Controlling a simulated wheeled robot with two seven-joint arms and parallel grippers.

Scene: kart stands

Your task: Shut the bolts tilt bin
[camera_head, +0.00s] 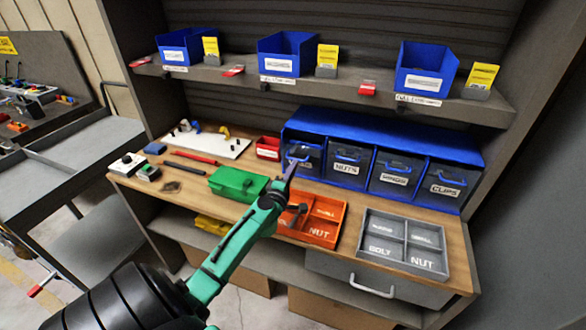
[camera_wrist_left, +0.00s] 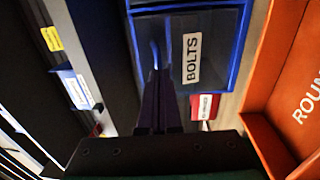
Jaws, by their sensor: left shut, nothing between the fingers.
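The bolts tilt bin (camera_head: 305,157) is the leftmost dark bin in the blue bin unit (camera_head: 385,137) at the back of the bench. In the left wrist view its dark front (camera_wrist_left: 215,25) carries a white BOLTS label (camera_wrist_left: 191,58) and a blue handle. I cannot tell from these views how far it tilts out. My left gripper (camera_head: 291,167) is shut and empty, right in front of this bin. In the left wrist view its fingers (camera_wrist_left: 158,78) are together beside the label, close to the handle; contact is unclear. The fingers hide part of the front. My right gripper is not in view.
The NUTS bin (camera_head: 346,165) and two more bins stand to the right. A small red bin (camera_head: 268,147) is just left. A green case (camera_head: 237,183), an orange tray (camera_head: 327,217) and a grey tray (camera_head: 402,243) lie in front. A shelf (camera_head: 335,88) with blue bins overhangs.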

